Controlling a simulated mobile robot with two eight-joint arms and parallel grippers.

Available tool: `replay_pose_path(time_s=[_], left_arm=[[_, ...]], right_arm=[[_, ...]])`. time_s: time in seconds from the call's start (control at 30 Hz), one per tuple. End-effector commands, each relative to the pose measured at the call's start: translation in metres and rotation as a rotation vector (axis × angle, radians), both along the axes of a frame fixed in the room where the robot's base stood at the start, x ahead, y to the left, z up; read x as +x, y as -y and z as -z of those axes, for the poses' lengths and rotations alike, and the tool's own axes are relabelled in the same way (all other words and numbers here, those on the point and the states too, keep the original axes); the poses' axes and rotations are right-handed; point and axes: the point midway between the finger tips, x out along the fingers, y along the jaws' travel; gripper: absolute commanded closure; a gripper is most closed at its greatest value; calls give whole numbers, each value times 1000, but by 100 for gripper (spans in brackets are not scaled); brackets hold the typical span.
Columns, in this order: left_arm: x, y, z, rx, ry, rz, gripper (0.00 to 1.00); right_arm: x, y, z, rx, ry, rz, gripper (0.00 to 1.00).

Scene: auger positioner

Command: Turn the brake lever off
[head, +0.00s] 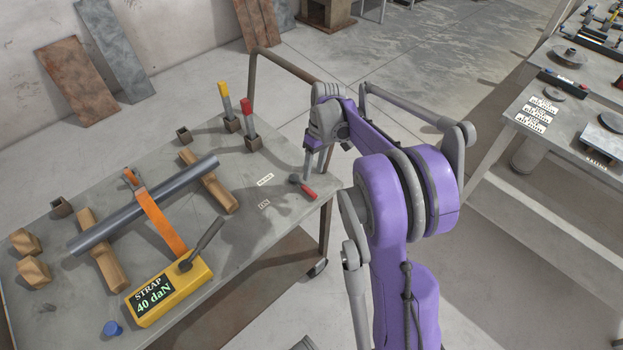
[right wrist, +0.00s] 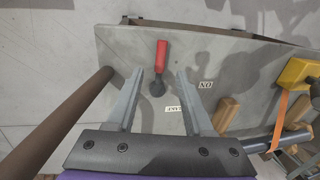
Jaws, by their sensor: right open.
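The brake lever (head: 307,191) is a short lever with a red handle and a dark round pivot, low on the grey table near its right corner. Its handle points toward the table's near right edge. A white "ON" label (head: 264,204) and another small label (head: 265,180) lie left of it. My right gripper (head: 314,172) is above the lever's pivot end, pointing down. In the right wrist view the open, empty jaws (right wrist: 160,78) have the lever (right wrist: 161,58) between and beyond their tips, apparently untouched. My left gripper is out of view.
A yellow strap box (head: 170,290) with a dark lever stands at the table's front. A grey pipe (head: 120,215) under an orange strap rests on wooden blocks. Two upright levers, yellow-tipped (head: 225,90) and red-tipped (head: 246,107), stand at the back. A brown rail (head: 285,64) runs behind.

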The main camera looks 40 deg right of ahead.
Motion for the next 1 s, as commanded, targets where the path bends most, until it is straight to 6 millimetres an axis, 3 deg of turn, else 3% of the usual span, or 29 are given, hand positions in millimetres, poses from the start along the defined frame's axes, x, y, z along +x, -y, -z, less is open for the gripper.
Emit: replay_pose_path(time_s=[0.1, 0.3, 0.87, 1.0], left_arm=[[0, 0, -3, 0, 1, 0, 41], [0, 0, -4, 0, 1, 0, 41], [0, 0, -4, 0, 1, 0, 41], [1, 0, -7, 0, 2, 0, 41]], right_arm=[[0, 4, -20, 0, 0, 1, 48], [0, 7, -36, 0, 0, 0, 48], [0, 7, -37, 0, 0, 0, 48], [-2, -6, -44, -14, 8, 0, 48]])
